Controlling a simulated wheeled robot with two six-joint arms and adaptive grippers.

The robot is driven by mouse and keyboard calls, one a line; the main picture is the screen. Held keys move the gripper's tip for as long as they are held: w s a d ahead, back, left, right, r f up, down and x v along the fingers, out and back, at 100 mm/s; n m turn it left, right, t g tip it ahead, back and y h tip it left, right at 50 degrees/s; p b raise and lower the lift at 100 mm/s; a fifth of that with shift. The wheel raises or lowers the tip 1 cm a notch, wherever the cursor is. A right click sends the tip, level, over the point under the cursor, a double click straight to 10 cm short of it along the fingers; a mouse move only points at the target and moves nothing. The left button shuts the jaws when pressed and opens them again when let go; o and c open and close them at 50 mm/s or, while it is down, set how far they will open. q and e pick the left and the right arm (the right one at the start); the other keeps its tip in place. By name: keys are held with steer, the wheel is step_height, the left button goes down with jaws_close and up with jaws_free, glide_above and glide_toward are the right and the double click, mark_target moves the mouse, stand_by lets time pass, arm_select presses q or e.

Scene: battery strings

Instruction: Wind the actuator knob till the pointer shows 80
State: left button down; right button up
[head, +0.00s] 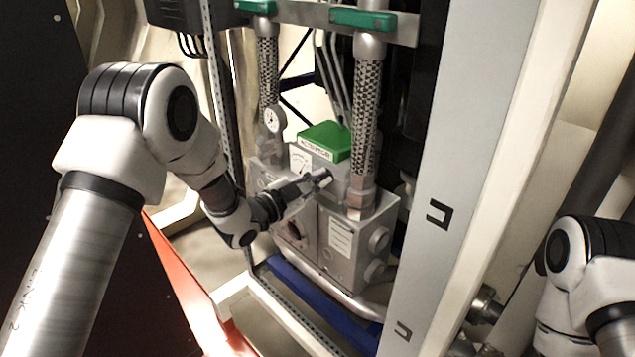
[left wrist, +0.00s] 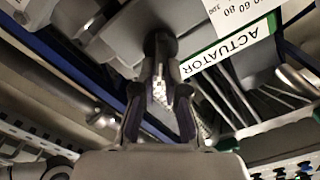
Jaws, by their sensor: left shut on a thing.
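The actuator is a grey box with a green top (head: 327,141) and an "ACTUATOR" label in the head view. Its white dial (head: 300,160) is on the front, too small there to read the pointer. In the left wrist view, part of the scale (left wrist: 238,10) shows 60, 80 and 100 at the top edge, with no pointer visible. My left gripper (head: 318,183) is at the actuator's front. In the left wrist view, the fingers (left wrist: 161,88) are closed together at the dark knob (left wrist: 160,43) below the label. The fingers partly hide the knob. My right gripper is out of view.
A metal valve block (head: 340,240) with round side ports stands below the actuator. A pale cabinet post (head: 465,180) stands close at the right.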

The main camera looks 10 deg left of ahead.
arm_select(q)
steer(key=c, duration=1.2)
jaws_free()
steer(key=v, duration=1.2)
